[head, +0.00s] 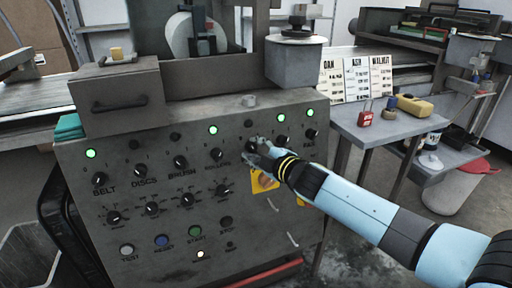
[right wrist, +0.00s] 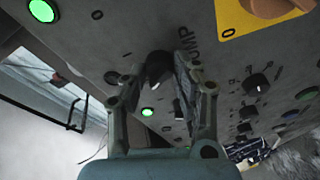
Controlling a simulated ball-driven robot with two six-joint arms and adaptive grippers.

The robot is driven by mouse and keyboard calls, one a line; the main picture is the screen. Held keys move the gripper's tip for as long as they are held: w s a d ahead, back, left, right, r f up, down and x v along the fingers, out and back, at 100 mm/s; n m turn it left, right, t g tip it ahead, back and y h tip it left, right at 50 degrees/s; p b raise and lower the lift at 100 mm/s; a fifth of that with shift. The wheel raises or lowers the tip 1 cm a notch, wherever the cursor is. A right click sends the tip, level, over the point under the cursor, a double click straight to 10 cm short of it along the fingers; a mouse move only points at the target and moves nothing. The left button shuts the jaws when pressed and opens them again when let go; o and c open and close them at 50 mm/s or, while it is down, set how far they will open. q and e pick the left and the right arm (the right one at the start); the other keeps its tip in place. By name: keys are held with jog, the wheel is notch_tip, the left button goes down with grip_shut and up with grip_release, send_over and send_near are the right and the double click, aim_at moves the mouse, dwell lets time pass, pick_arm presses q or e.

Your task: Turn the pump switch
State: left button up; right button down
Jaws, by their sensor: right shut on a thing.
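The pump switch is a dark rotary knob (right wrist: 160,68) on the front of the grey control panel (head: 150,230). In the right wrist view the partly covered label PUMP (right wrist: 186,40) stands beside it. My right gripper (right wrist: 163,72) is shut on this knob, one finger on each side. In the head view the right gripper (head: 258,150) touches the panel's upper row of knobs and mostly hides the switch. A dark lamp (head: 249,123) sits just above it. My left gripper is not in view.
Similar knobs marked BELT (head: 99,179), DISCS (head: 138,171) and BRUSH (head: 180,162) line the row to the left. Several green lamps are lit. A yellow plate with an orange knob (head: 264,180) lies just below my gripper. A side table (head: 385,128) stands right.

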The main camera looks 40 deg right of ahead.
dwell(0.3)
jog(key=c, duration=1)
grip_release()
jog(key=s+r, duration=0.2)
jog(key=s, duration=0.9)
jog(key=shift+s+a, duration=0.25)
jog(key=shift+s, duration=0.15)
